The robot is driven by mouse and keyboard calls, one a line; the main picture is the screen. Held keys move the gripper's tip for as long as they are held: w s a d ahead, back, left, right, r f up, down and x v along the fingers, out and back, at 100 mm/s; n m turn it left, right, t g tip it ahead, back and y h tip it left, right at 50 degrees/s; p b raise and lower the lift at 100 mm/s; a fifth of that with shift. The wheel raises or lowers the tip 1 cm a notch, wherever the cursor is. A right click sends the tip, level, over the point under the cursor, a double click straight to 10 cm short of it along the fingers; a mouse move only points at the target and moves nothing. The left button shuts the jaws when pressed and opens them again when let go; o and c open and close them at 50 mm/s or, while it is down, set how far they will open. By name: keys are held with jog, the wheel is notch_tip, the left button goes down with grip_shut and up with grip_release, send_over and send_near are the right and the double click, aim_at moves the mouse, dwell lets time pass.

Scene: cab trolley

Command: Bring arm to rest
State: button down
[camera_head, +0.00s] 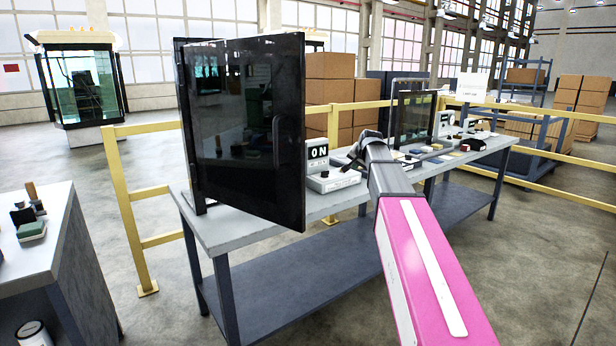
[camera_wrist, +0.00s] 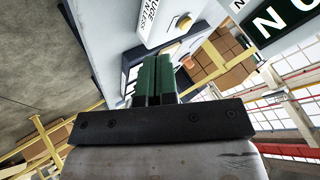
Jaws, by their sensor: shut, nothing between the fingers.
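My gripper shows in the wrist view (camera_wrist: 154,62) with its two green fingers side by side and nothing between them. In the head view my pink and grey arm reaches from the lower right over the grey workbench (camera_head: 252,232). The dark wrist end is near a white device with an "ON" sign (camera_head: 318,152). The fingertips are hard to make out there. In the wrist view a white labelled box (camera_wrist: 160,18) and a dark sign with white letters (camera_wrist: 288,18) lie beyond the fingers. I cannot tell whether the fingers touch anything.
A large dark panel with a handle (camera_head: 250,130) stands at the bench's left, sticking out toward me. A second dark panel (camera_head: 415,118) stands further right. A yellow railing (camera_head: 130,210) runs behind the bench. A grey table (camera_head: 40,240) is at the left. Open floor lies between.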

jog(key=s+f, duration=0.2)
jog(key=f, duration=0.2)
jog(key=s+f+n+g, duration=0.1)
jog(key=s+f, duration=0.2)
jog(key=f, duration=0.1)
jog(key=s+f+g, duration=0.1)
jog(key=s+f, duration=0.1)
jog(key=f, duration=0.2)
jog(key=shift+s+a+f+n, duration=0.2)
jog(key=shift+s+a+n, duration=0.1)
jog(key=shift+s, duration=0.1)
jog(key=s+f+n+g+h, duration=0.1)
jog(key=s+f+n+g, duration=0.1)
jog(key=s+f, duration=1)
jog(key=s+f+n+g, duration=0.2)
jog(key=s+f+g, duration=0.2)
jog(key=s+f, duration=0.8)
jog(key=s, duration=0.4)
jog(key=shift+s+n+g+h, duration=0.3)
jog(key=shift+s+n+h, duration=0.05)
jog(key=shift+n+h, duration=0.05)
